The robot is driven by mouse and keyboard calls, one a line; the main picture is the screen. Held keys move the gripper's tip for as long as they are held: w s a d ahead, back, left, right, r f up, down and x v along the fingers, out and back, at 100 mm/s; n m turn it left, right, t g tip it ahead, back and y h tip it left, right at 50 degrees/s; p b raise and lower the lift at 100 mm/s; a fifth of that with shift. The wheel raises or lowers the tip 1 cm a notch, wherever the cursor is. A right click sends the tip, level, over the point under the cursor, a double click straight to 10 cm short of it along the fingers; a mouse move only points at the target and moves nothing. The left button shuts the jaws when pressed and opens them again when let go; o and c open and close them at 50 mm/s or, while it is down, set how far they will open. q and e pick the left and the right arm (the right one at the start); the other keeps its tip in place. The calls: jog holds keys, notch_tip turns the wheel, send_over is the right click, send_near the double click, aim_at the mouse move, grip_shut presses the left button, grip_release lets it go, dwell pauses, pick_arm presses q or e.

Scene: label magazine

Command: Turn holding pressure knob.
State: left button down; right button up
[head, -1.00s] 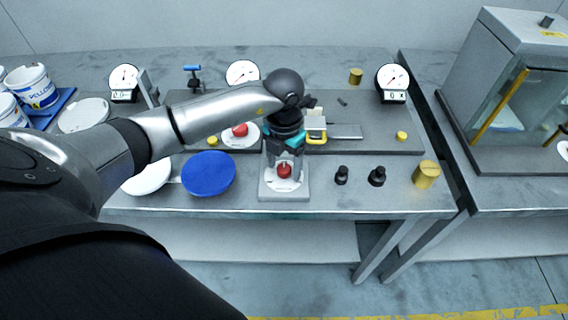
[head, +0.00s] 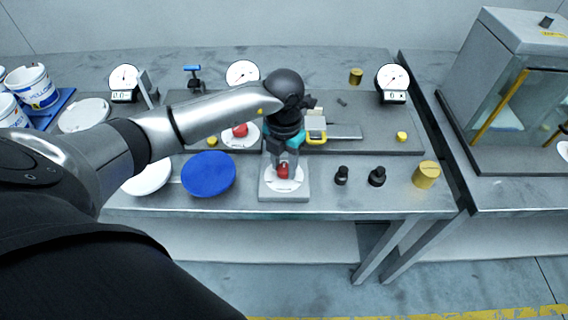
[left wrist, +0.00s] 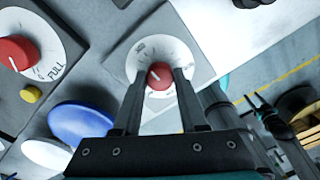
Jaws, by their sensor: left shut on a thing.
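A red knob (head: 284,173) stands on a white round dial on a grey block (head: 262,195) at the bench's front. In the left wrist view the red knob (left wrist: 160,75) has a pale pointer line; the dial's print (left wrist: 140,50) is too small to read. My left gripper (head: 284,167) points down over this block and is shut on the red knob, a finger on each side. A second red knob (head: 240,129) sits farther back on its own dial; in the left wrist view this dial (left wrist: 48,45) reads FULL. My right gripper is not seen.
A blue disc (head: 208,174) lies left of the block. Two small black knobs (head: 341,175) and a brass cylinder (head: 426,174) stand to its right. Gauges (head: 392,82) line the back. A glass-fronted cabinet (head: 505,90) stands at right, white buckets (head: 34,88) at left.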

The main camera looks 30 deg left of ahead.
aim_at(285, 168)
pick_arm(q)
jog(key=shift+w+f+m+b, duration=0.1)
jog(key=shift+m+b, duration=0.65)
jog(key=shift+m, duration=0.45)
jog(key=shift+m+b, duration=0.55)
jog(key=shift+m, duration=0.75)
jog(key=shift+c, duration=2.2)
grip_release()
notch_tip(285, 168, up, 16)
jog(key=shift+f+p, duration=0.25)
jog(key=shift+p, duration=0.1)
jog(key=shift+d, duration=0.1)
